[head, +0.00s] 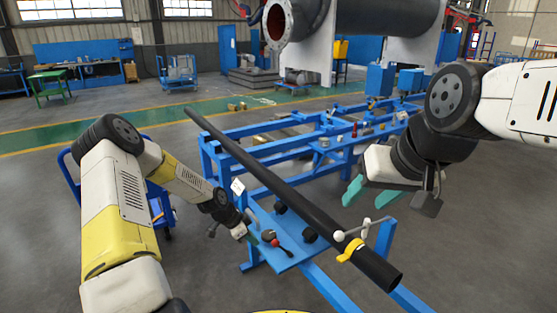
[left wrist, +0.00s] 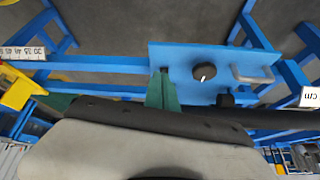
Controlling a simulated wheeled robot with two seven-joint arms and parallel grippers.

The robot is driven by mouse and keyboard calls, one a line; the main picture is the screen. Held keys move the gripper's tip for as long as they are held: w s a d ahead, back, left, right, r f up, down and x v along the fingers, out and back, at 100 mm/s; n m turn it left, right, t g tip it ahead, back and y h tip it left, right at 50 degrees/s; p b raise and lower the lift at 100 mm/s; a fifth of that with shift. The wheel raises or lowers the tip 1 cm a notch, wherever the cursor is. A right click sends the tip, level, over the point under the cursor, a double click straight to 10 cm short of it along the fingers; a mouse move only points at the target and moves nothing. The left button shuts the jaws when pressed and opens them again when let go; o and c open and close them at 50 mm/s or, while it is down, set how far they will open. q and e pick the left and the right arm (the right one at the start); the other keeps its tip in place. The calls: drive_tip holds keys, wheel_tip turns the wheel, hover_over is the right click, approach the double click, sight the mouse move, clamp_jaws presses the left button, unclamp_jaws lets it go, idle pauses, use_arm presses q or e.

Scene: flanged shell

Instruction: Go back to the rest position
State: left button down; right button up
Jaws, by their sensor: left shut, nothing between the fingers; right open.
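My left gripper (head: 252,238) is low over the blue plate of the stand, at its left edge. In the left wrist view its green fingers (left wrist: 163,90) are together with nothing between them, in front of the blue plate (left wrist: 185,58). My right gripper (head: 372,194) hangs at the right above the stand, its green fingers apart and empty. Both arms are bent and reach inward from the sides. A long black pipe (head: 290,190) lies slanted across the stand between the two grippers, apart from the right one.
The blue stand (head: 262,138) fills the middle. A red-handled tool (head: 282,249) is on the plate near my left gripper. A blue cart (head: 160,208) stands behind my left arm. The large flanged shell (head: 278,22) is farther back.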

use_arm(q)
drive_tip(key=s+a+r+n+y, duration=0.15)
drive_tip(key=s+r, duration=0.25)
drive_tip(key=r, duration=0.5)
drive_tip(key=s+a+r+n+y, duration=0.1)
drive_tip(key=s+r+n, duration=0.15)
drive_tip(key=r, duration=0.75)
drive_tip(key=s+a+r+n+y, duration=0.15)
drive_tip(key=s+r, duration=0.25)
drive_tip(key=r, duration=0.5)
drive_tip(key=s+d+r+n+t, duration=0.1)
drive_tip(key=s+r+n, duration=0.2)
drive_tip(key=s+r, duration=0.3)
drive_tip(key=s+d+r+n+t+h, duration=0.1)
drive_tip(key=s+r+n, duration=0.3)
drive_tip(key=s, duration=1)
wheel_tip(320, 180, up, 3)
drive_tip(key=shift+s+f+t, duration=0.2)
drive_tip(key=shift+t, duration=0.4)
drive_tip(key=shift+d, duration=0.1)
